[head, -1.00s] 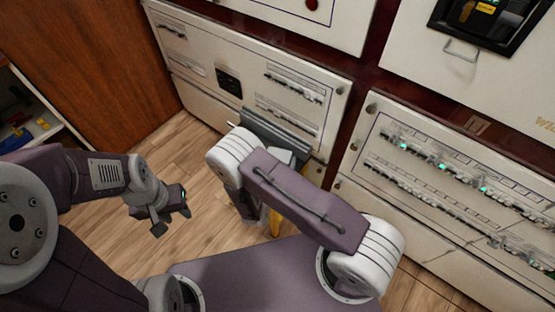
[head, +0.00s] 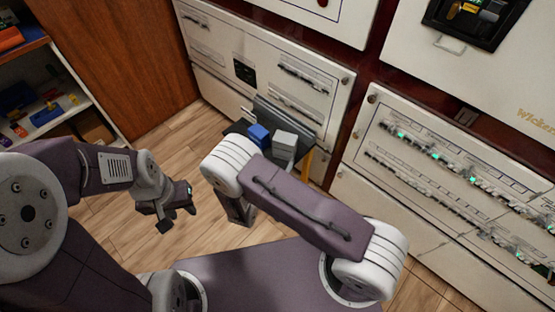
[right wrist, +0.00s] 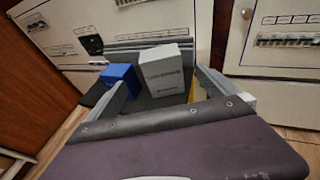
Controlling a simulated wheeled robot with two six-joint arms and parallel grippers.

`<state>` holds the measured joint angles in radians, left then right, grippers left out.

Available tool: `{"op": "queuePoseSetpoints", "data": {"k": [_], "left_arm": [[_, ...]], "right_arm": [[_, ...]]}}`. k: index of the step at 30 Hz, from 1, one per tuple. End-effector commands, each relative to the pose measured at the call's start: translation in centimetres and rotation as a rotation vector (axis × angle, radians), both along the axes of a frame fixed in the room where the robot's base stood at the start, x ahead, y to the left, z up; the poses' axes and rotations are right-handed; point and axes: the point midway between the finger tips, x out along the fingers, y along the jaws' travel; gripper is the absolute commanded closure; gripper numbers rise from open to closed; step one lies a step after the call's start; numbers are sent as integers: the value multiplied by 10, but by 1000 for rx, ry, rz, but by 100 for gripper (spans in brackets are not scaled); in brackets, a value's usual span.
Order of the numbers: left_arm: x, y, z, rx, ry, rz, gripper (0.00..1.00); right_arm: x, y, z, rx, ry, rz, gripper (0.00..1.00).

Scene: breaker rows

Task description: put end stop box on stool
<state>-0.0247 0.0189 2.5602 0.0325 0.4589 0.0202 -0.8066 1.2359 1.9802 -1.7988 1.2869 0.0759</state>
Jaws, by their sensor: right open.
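A light grey box (right wrist: 165,72) with small dark lettering, too small to read surely, stands upright between the fingers of my right gripper (right wrist: 160,85). The fingers are spread on both sides of it, and I cannot tell whether they touch it. The box also shows in the head view (head: 285,143). It rests on a dark grey surface (head: 236,127) with a yellow leg (head: 307,164), which looks like a stool. A blue box (right wrist: 118,75) stands to its left, also seen in the head view (head: 259,134). My left gripper (head: 176,212) is open and empty above the floor.
Cream breaker cabinets (head: 215,55) stand close behind the dark surface, with more at the right (head: 440,170). A shelf (head: 50,115) with small coloured items is at the far left beside a wooden panel (head: 115,60). Wooden floor is clear around my left gripper.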

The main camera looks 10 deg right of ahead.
Motion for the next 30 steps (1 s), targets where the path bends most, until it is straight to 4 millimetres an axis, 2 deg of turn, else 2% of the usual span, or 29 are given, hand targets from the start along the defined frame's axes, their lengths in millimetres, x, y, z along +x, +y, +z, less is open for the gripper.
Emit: {"op": "queuePoseSetpoints", "data": {"k": [3, 5, 8, 10, 11, 12, 13, 15, 18, 21, 24, 30], "left_arm": [[0, 0, 0, 0, 0, 0, 64], [0, 0, 0, 0, 0, 0, 64], [0, 0, 1, 0, 0, 0, 64], [0, 0, 0, 0, 0, 0, 64], [0, 0, 0, 0, 0, 0, 64], [0, 0, 0, 0, 0, 0, 64], [0, 0, 0, 0, 0, 0, 64], [0, 0, 0, 0, 0, 0, 64], [0, 0, 0, 0, 0, 0, 64], [0, 0, 0, 0, 0, 0, 64], [0, 0, 0, 0, 0, 0, 64], [0, 0, 0, 0, 0, 0, 64]], "right_arm": [[0, 0, 1, 1, 0, -4, 1], [-2, -9, 5, 14, 2, -46, 1], [-19, -58, 26, 101, 12, -293, 1], [-54, -105, 43, 236, 19, -592, 1], [-75, -121, 50, 313, 18, -736, 1], [-104, -135, 56, 430, 11, -928, 1], [-126, -140, 59, 527, -1, -1071, 1], [-167, -135, 66, 781, -54, -1383, 1], [-192, -110, 79, 1154, -186, -1736, 1], [-188, -91, 94, 1461, -338, -1952, 1], [-180, -84, 106, 1642, -448, -2054, 1], [-175, -81, 111, 1713, -493, -2091, 1]]}}
